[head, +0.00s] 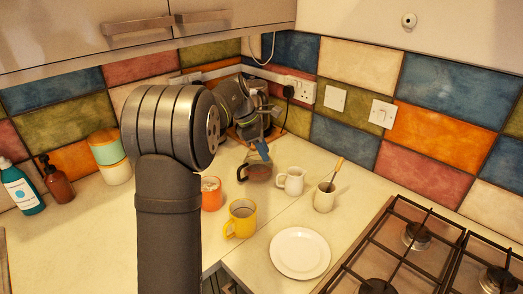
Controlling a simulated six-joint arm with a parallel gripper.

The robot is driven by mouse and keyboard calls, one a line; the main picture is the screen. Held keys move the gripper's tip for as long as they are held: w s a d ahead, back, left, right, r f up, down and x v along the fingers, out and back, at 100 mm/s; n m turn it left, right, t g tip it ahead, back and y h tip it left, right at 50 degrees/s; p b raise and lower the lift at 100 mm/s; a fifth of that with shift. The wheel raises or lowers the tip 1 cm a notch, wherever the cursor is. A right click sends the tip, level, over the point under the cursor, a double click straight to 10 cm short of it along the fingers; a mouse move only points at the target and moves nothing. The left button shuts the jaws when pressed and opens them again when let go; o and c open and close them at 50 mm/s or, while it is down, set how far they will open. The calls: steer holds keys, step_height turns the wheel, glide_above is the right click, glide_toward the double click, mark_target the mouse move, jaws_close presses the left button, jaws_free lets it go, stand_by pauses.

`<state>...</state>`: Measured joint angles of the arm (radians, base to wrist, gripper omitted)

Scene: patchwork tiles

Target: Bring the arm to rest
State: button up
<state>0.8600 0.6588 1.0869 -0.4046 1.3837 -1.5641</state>
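My arm rises through the left middle of the head view, its large grey links in the foreground. Its far end, with what looks like my gripper (262,148), is small and points down in the back corner of the worktop. It is above or just behind a dark, glassy cup (257,172) with a black handle. I cannot tell whether they touch, or whether the fingers are open or shut. A small bluish part shows at the fingertips, and I cannot tell what it is.
A yellow mug (241,219), an orange mug (211,197), a white mug (291,181), a cream pot (324,197) holding a stick and a white plate (300,253) stand nearby. A gas hob (420,235) is right, bottles (22,188) left, cupboards (130,25) above.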

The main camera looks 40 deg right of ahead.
mark_target(278, 176)
steer(key=shift+f, duration=0.1)
steer(key=x, duration=1.1)
steer(key=shift+s+d+f, duration=0.1)
steer(key=shift+s+f, duration=0.05)
steer(key=shift+f, duration=0.05)
steer(key=shift+d+r, duration=0.1)
steer(key=shift+r, duration=2.05)
